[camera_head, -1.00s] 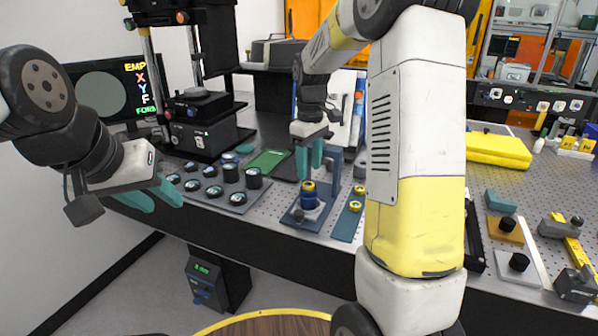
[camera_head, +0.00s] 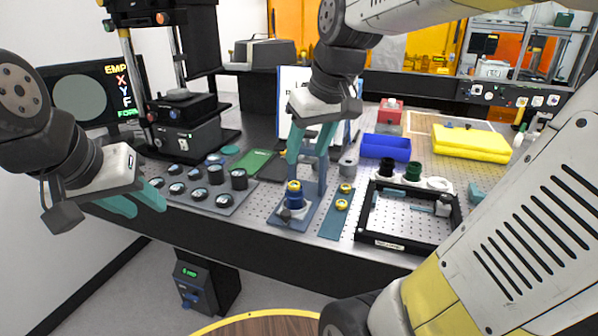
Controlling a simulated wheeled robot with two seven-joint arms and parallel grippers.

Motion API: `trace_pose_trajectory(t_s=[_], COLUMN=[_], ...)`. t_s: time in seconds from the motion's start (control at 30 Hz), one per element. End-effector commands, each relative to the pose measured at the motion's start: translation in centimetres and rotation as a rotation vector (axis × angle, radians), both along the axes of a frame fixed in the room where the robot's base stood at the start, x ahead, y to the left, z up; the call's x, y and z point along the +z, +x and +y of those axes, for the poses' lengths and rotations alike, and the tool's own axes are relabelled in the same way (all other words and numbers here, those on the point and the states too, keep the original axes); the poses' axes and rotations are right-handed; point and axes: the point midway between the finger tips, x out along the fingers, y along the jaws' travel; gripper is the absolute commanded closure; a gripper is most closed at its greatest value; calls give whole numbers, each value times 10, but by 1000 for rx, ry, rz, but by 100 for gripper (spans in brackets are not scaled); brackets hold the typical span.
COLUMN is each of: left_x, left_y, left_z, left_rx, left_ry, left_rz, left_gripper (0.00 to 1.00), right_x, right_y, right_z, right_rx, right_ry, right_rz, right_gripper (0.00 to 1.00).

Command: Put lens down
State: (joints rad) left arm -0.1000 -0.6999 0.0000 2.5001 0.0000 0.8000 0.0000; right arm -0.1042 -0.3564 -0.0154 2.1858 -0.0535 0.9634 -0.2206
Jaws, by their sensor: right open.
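The tray (camera_head: 222,209) holds several black round pieces with pale tops, which look like lenses, one of them a taller black piece (camera_head: 239,179). I cannot tell which is the task's lens. A blue mount with a yellow ring (camera_head: 294,194) stands on a blue base plate to the right of the tray. My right gripper (camera_head: 311,146) is open and empty, pointing down above this mount. My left gripper (camera_head: 137,204) has its teal fingers apart, with nothing between them, at the left by the table's front edge.
A blue strip with yellow-ringed pieces (camera_head: 342,205) lies right of the mount. A black frame (camera_head: 408,243), a blue bin (camera_head: 386,147) and a yellow pad (camera_head: 470,142) are further right. A screen and black instrument stand at the left. My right arm covers the lower right.

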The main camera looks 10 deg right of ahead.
Motion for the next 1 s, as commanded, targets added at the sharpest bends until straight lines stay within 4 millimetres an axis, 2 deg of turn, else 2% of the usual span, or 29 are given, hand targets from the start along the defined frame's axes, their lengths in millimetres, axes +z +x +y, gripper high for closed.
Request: trace_pose_trajectory(t_s=[0.03,0.1,0.2,0.3,0.43,1.0], left_x=[0,0,0,0,0,0], left_y=[0,0,0,0,0,0], left_z=[0,0,0,0,0,0], left_rx=[0,0,0,0,0,0], left_ry=[0,0,0,0,0,0], left_rz=[0,0,0,0,0,0], left_gripper=[64,64,64,64,64,64], right_x=[-1,-7,-15,-21,-25,-25], right_y=[-21,-41,-62,-75,-80,-80], right_z=[2,4,8,10,11,11], right_rx=[-44,-102,-166,-206,-227,-225], right_ry=[30,69,116,146,161,161], right_rz=[-36,-74,-114,-137,-148,-148], right_gripper=[49,49,49,49,49,49])
